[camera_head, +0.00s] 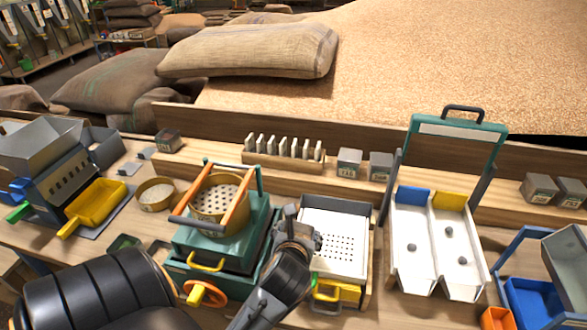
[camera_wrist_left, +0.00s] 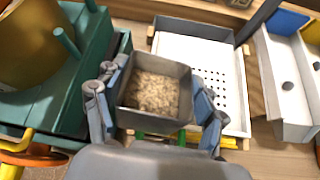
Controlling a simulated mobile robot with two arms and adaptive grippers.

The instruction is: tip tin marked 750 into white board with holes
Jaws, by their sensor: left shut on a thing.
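My left gripper (camera_head: 298,236) is shut on a grey square tin (camera_wrist_left: 152,119), with one finger on each side of it. In the left wrist view the tin is upright and holds pale grain (camera_wrist_left: 155,88). Its marking does not show there, and in the head view it is hard to tell apart from the gripper. The white board with holes (camera_head: 338,240) lies in a grey-rimmed tray to the right of the gripper. In the left wrist view the board (camera_wrist_left: 226,84) shows beside and behind the tin, its left part hidden by the tin. My right gripper is not in view.
A green stand with a brass sieve (camera_head: 219,205) is close left of the gripper. A white two-channel tray (camera_head: 430,245) with a green handle frame stands to the right. Small grey tins (camera_head: 349,162) and a rack of pale slips (camera_head: 283,152) line the shelf behind.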

